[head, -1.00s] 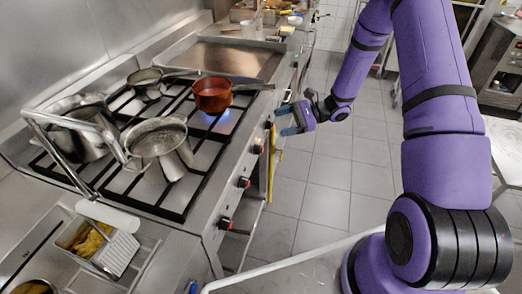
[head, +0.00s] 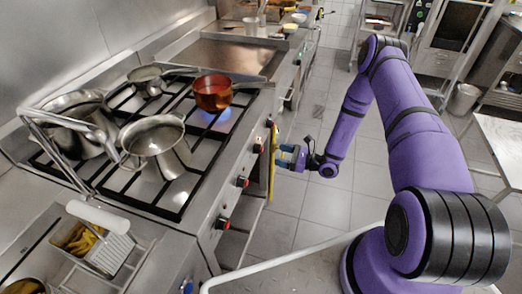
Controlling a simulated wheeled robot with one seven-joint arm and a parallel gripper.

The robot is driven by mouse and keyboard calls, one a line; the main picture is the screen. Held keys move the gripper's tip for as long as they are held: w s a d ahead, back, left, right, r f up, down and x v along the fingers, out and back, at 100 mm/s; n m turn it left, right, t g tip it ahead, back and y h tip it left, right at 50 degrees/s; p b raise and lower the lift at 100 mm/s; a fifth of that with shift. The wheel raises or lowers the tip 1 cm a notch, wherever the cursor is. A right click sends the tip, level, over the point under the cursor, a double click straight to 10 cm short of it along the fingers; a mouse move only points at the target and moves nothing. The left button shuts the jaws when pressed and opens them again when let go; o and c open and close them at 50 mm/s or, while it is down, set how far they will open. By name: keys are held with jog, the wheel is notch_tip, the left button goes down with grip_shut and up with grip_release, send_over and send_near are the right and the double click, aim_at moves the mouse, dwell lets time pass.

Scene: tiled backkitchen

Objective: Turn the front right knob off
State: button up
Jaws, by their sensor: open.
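The stove (head: 205,183) has a row of red and black knobs on its front panel. The nearest knob (head: 222,223), a middle knob (head: 242,182) and a farther knob (head: 257,148) show clearly, with another (head: 269,123) beyond them. A blue flame (head: 218,117) burns under the copper pan (head: 212,93) on the far right burner. My gripper (head: 284,157) is open and empty, in front of the stove's panel near the farther knobs. Its fingertips point left toward the panel. It looks apart from the knobs, but the exact gap is hard to tell.
Steel pots (head: 155,138) stand on the other burners. A yellow cloth or strip (head: 272,160) hangs along the stove front, close to my fingers. The tiled floor (head: 325,205) right of the stove is clear.

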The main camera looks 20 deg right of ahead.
aim_at(261, 150)
jog(key=x, duration=0.8)
jog(key=shift+w+a, duration=0.2)
jog(key=shift+a, duration=0.1)
jog(key=c, duration=0.9)
